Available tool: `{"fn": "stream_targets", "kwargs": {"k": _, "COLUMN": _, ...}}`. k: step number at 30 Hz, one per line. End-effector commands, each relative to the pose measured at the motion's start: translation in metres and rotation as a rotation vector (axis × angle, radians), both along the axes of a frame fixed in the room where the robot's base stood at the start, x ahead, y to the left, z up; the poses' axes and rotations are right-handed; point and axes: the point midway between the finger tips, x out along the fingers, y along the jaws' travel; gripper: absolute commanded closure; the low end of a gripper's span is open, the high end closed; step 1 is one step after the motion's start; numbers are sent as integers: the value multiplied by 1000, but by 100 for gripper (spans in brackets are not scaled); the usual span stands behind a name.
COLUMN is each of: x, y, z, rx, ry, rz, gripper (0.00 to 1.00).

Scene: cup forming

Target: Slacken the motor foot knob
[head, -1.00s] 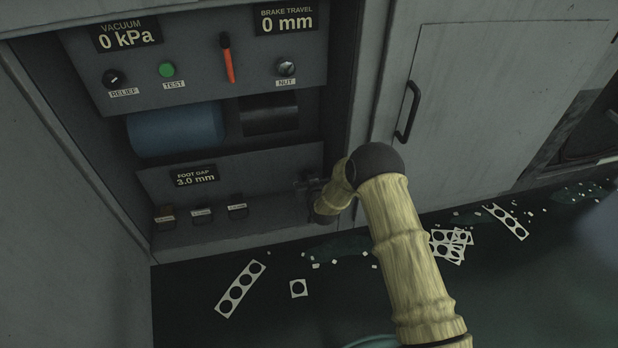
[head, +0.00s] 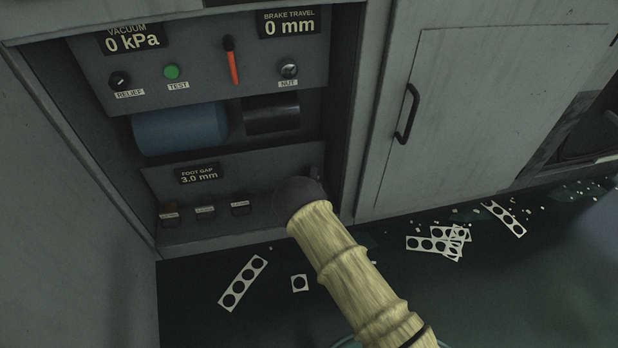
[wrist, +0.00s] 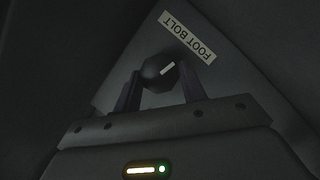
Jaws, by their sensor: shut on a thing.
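The motor foot knob (wrist: 158,72) is dark and rounded, with a white pointer mark slanting up to the right in the wrist view. A label (wrist: 188,38) reading FOOT BOLT, upside down here, lies just beyond it. My gripper (wrist: 160,86) is shut on the knob, one finger on each side. In the head view my arm hides the knob and the gripper, at the right end of the lower panel. The foot gap display (head: 199,174) reads 3.0 mm.
Several small blocks, one of them a labelled block (head: 204,212), stand left of my arm. Above are a blue cylinder (head: 180,130) and the upper control panel (head: 200,72). A closed cabinet door (head: 470,110) is at right. Punched scrap strips (head: 243,283) litter the floor.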

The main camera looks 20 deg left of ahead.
Motion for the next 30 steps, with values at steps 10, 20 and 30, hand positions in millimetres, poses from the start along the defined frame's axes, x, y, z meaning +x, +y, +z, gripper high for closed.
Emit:
{"fn": "stream_targets", "kwargs": {"k": 10, "x": -2, "y": 2, "z": -7, "rx": -282, "ry": -173, "rz": 1, "gripper": 81}}
{"fn": "stream_targets", "kwargs": {"k": 20, "x": -2, "y": 2, "z": -11, "rx": -542, "ry": -333, "rz": 0, "gripper": 81}}
{"fn": "stream_targets", "kwargs": {"k": 30, "x": -1, "y": 1, "z": -10, "rx": -724, "ry": -444, "rz": 1, "gripper": 82}}
